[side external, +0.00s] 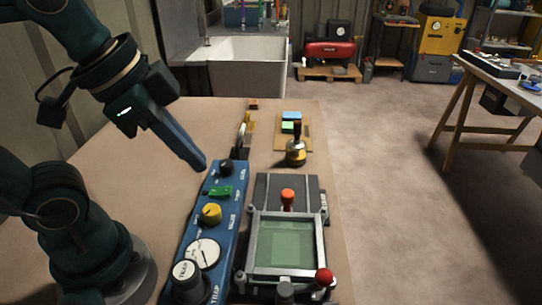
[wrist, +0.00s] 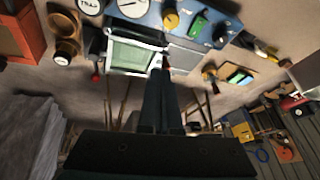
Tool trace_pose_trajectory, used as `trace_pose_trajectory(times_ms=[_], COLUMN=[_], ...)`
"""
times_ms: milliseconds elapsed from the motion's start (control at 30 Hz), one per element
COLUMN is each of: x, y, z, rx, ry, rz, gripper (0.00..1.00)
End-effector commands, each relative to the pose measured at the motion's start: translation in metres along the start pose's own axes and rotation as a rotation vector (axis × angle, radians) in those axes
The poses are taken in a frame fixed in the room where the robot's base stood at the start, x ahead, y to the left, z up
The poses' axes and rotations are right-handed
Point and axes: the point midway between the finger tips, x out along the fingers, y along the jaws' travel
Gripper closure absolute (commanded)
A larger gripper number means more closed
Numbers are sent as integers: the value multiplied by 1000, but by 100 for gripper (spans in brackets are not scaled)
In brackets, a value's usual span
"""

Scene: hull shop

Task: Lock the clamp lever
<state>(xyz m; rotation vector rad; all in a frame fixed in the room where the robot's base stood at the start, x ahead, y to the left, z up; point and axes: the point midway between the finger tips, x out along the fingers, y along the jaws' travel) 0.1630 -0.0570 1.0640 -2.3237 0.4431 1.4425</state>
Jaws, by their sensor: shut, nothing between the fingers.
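A clamp-like fixture with a grey metal frame (side external: 250,245) around a green pane (side external: 285,243) stands at the front right of the bench. It carries an orange-topped lever (side external: 288,197) at its back and a red ball knob (side external: 324,277) at its front right corner. I cannot tell which one is the clamp lever. In the wrist view the frame's green pane (wrist: 133,54) is beyond my fingers, and the red knob (wrist: 95,77) is left of them. My gripper (side external: 201,166) is shut and empty, above the bench, left of the fixture and apart from it.
A blue control panel (side external: 223,210) with knobs, a green switch and a gauge lies between my arm and the fixture. A black-handled tool (side external: 296,153) stands behind the fixture, near a tan board (side external: 279,141) with coloured blocks. Bench space at the back left is clear.

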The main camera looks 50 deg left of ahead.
Motion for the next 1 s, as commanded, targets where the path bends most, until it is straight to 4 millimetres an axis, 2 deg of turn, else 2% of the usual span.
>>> trace_pose_trajectory(times_ms=[33, 200, 467, 600, 800, 1000], x=[-6, -22, -32, -29, -17, 4], y=[2, 13, 41, 60, 94, 126], z=[-12, -46, -96, -117, -140, -150], rx=[94, 420, 888, 1113, 1377, 1511], ry=[-3, -4, 31, 63, 108, 118], rz=[29, 139, 324, 422, 563, 674], gripper=[100, 100, 100, 100, 100, 100])
